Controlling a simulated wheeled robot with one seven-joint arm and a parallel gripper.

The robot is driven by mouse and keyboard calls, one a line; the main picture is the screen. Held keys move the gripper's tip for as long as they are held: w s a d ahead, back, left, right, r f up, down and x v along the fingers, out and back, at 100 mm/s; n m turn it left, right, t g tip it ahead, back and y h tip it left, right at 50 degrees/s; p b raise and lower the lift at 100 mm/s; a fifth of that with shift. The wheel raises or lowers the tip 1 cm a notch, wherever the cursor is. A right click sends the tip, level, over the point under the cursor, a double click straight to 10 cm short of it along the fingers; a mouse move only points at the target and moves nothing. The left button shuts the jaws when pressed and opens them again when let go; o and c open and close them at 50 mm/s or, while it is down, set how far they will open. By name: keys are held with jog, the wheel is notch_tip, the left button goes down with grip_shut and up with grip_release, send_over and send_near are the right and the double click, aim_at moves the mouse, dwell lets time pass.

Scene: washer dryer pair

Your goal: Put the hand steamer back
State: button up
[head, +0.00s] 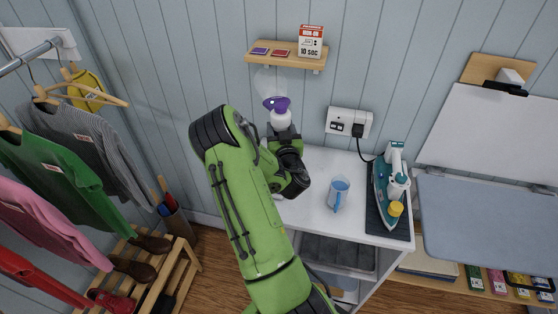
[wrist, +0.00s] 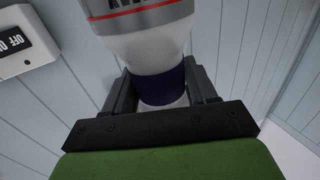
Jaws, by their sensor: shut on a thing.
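The hand steamer (head: 280,118), white with a purple head, is held up in front of the blue plank wall, above the back of the white counter (head: 316,161). My gripper (head: 284,134) is shut on it from below. In the wrist view, my gripper's two dark fingers (wrist: 160,92) stand on either side of the steamer's dark purple band. The steamer's pale body (wrist: 150,45) with a grey label and red line rises above them. My arm hides the counter's left part.
A small wall shelf (head: 268,58) with cards and a red-and-white box (head: 311,41) is above. A wall socket (head: 349,122) holds a plug. Clothes (head: 60,170) hang left.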

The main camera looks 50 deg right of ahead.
notch_tip(320, 180, down, 8)
jog(key=b, duration=0.5)
jog(key=shift+s+a+f, duration=0.1)
jog(key=shift+a+f, duration=0.05)
jog(key=shift+f, duration=0.05)
jog(key=shift+r, duration=0.15)
jog(key=o, duration=1.1)
jog(key=shift+c, duration=0.2)
